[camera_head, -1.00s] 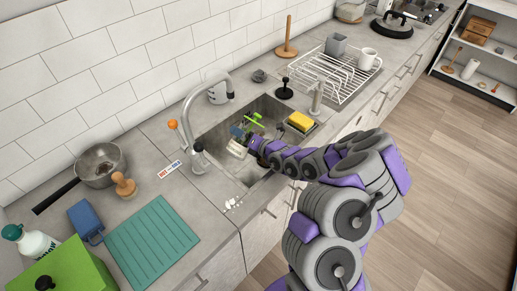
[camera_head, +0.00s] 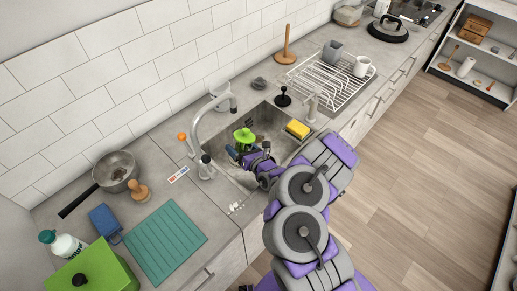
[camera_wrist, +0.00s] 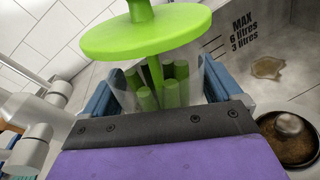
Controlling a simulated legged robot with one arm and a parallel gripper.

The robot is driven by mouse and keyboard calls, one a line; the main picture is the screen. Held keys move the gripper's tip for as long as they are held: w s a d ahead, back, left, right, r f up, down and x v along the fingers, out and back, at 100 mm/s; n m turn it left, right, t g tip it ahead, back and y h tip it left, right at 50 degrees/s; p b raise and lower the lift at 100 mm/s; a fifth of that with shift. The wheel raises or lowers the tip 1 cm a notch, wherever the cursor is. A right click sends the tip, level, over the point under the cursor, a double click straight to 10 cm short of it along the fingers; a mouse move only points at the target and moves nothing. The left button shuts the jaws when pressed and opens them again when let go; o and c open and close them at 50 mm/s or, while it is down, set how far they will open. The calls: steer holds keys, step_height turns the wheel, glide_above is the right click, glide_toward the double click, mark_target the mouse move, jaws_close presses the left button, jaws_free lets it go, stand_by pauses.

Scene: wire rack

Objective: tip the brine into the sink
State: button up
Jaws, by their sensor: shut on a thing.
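My gripper (camera_wrist: 160,84) is shut on a clear jar (camera_wrist: 128,86), one blue finger on each side. The jar holds several green pickles (camera_wrist: 174,92). A green disc-shaped lifter (camera_wrist: 145,34) with a stem stands up out of it. Whether brine is left inside cannot be made out. In the head view the green lifter (camera_head: 243,136) shows over the sink (camera_head: 272,122), and the jar appears about upright. My gripper (camera_head: 250,157) is just in front of it, partly hidden by my arm. The sink drain (camera_wrist: 289,138) looks dark brown around a metal centre.
The faucet (camera_head: 199,135) stands close left of the jar. A yellow sponge (camera_head: 298,129) is at the sink's right side. A black plunger-like stopper (camera_head: 283,99) stands behind the sink. A tan patch (camera_wrist: 268,68) marks the sink surface.

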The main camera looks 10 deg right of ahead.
mark_target(242, 136)
steer(key=shift+r+n+t+p, duration=0.4)
steer(key=shift+r+n+p, duration=1.2)
steer(key=shift+r+p, duration=0.85)
steer(key=shift+r+n+p, duration=0.15)
steer(key=shift+n+p, duration=0.15)
steer(key=shift+p, duration=0.05)
steer(key=shift+w+d+r+b, duration=0.3)
steer(key=shift+d+r+b, duration=0.1)
steer(key=shift+b, duration=0.35)
steer(key=d+r+b, duration=0.1)
steer(key=r, duration=0.1)
steer(key=d+r+b, duration=0.1)
steer(key=r+b, duration=0.1)
steer(key=d+r+b, duration=0.2)
steer(key=shift+s+d, duration=0.1)
steer(key=shift+s, duration=0.2)
steer(key=s+d+r+y+b, duration=0.1)
steer(key=s+d+r+b, duration=0.3)
steer(key=s, duration=0.1)
steer(key=shift+r+n, duration=0.4)
